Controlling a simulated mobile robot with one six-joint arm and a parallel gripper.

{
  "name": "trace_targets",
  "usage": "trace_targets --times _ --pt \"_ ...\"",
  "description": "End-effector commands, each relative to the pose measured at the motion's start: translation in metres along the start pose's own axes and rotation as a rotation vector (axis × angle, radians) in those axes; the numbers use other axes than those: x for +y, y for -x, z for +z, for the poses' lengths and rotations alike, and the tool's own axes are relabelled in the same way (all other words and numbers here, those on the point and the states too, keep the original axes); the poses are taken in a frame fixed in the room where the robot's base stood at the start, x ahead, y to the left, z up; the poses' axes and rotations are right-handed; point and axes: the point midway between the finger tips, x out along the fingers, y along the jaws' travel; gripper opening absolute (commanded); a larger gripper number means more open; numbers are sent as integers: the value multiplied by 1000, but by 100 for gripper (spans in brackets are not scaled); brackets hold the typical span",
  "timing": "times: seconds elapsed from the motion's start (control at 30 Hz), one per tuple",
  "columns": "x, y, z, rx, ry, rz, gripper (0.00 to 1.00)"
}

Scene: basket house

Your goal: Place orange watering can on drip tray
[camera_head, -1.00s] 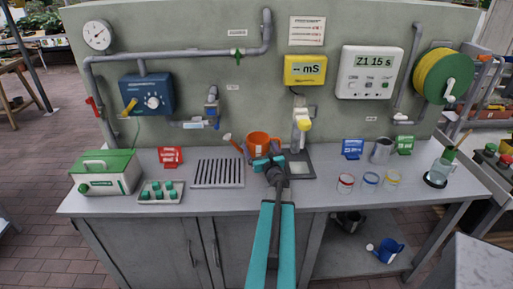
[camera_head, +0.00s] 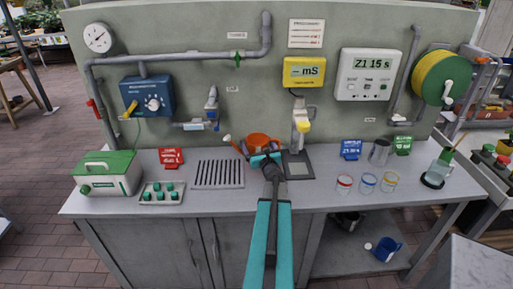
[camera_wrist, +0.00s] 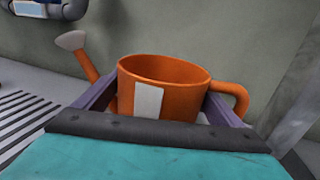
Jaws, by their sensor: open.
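The orange watering can (camera_head: 258,138) stands upright on the bench near the wall, its spout to the left. In the wrist view the can (camera_wrist: 178,72) shows a pale label, the spout with its rose at left and the handle at right. My gripper (camera_head: 262,152) is open, with one purple finger on each side of the can; the wrist view shows the same fingers (camera_wrist: 160,90). I cannot tell whether they touch it. The gripper hides the can's lower part. The slotted grey drip tray (camera_head: 219,174) lies left of the can.
A dark square plate (camera_head: 299,168) and a yellow-tipped upright fixture (camera_head: 302,126) are close right of the can. Pipes and a tap (camera_head: 212,108) are on the wall above the drip tray. A tray of green pieces (camera_head: 162,193) stands further left. The slotted tray's top is clear.

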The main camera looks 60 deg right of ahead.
Motion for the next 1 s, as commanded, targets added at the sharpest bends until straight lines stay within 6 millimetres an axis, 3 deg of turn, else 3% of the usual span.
trace_targets --times 0.33,0.97,1.0 --pt "1 -24 1 0 0 1 89" --pt "2 -25 0 0 0 2 89" --pt "2 -25 0 0 0 2 84"
